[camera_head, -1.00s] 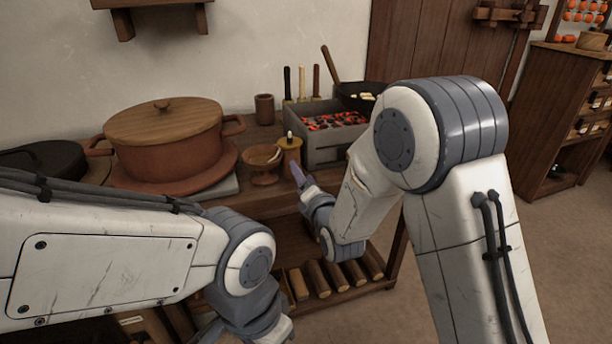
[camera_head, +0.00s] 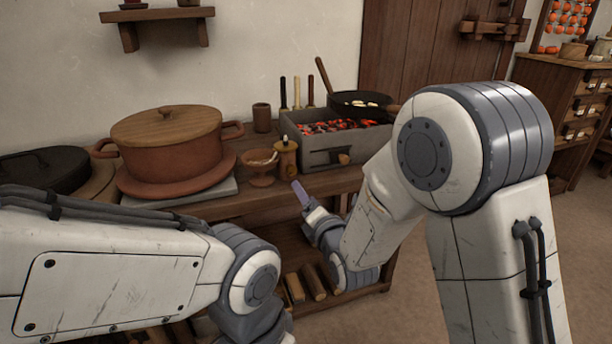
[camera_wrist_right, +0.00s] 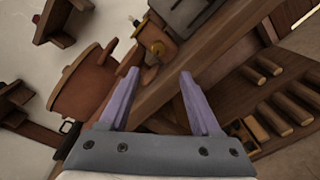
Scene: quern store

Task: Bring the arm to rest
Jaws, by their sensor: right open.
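My right arm comes in from the right in the head view. Its gripper (camera_head: 301,193) points up toward the table's front edge, close to a small footed bowl and a lidded jar. In the right wrist view the right gripper (camera_wrist_right: 158,90) shows two purple fingers spread apart with nothing between them. My left arm reaches across the lower left of the head view. Its wrist is at the bottom, and its gripper fingers are out of the picture.
The wooden table (camera_head: 345,182) holds a large lidded clay pot (camera_head: 170,150), a footed bowl (camera_head: 260,172), a jar (camera_head: 286,160), a brazier with glowing coals (camera_head: 335,150) and a pan (camera_head: 360,104). Logs (camera_head: 314,282) lie on the shelf below.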

